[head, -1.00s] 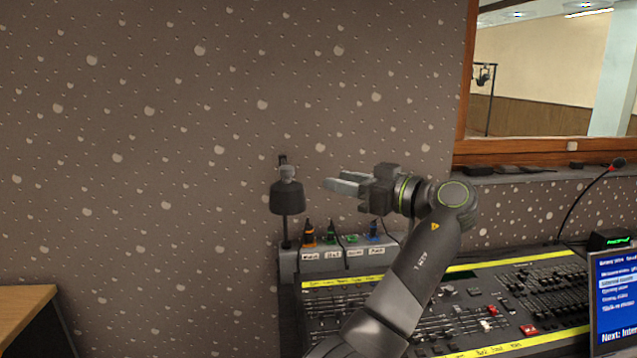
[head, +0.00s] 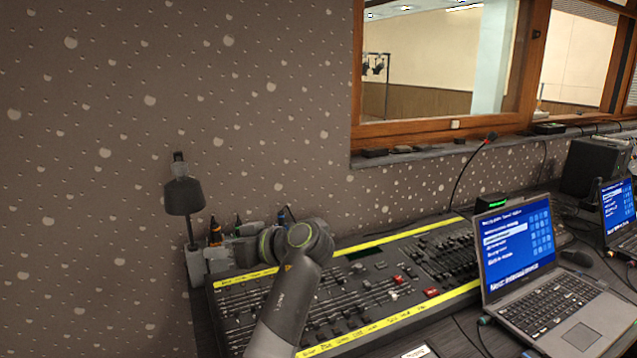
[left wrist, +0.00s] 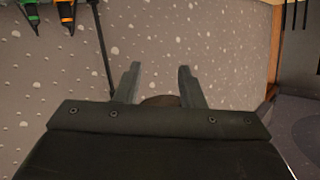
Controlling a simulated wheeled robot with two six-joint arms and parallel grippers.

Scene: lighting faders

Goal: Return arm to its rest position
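My left arm (head: 285,300) rises from the bottom of the head view and bends left at the wrist. My left gripper (head: 218,252) is at the left end of the mixing console (head: 372,328), in front of the small connector box. In the left wrist view the two fingers of my left gripper (left wrist: 158,75) stand apart with nothing held between them. The speckled wall lies beyond them. My right gripper is in neither view.
A black desk lamp (head: 184,197) stands close by the left gripper. Orange (left wrist: 65,14) and green (left wrist: 31,10) plugs show in the left wrist view. An open laptop (head: 516,240) stands right of the console. A gooseneck microphone (head: 466,165) rises behind it.

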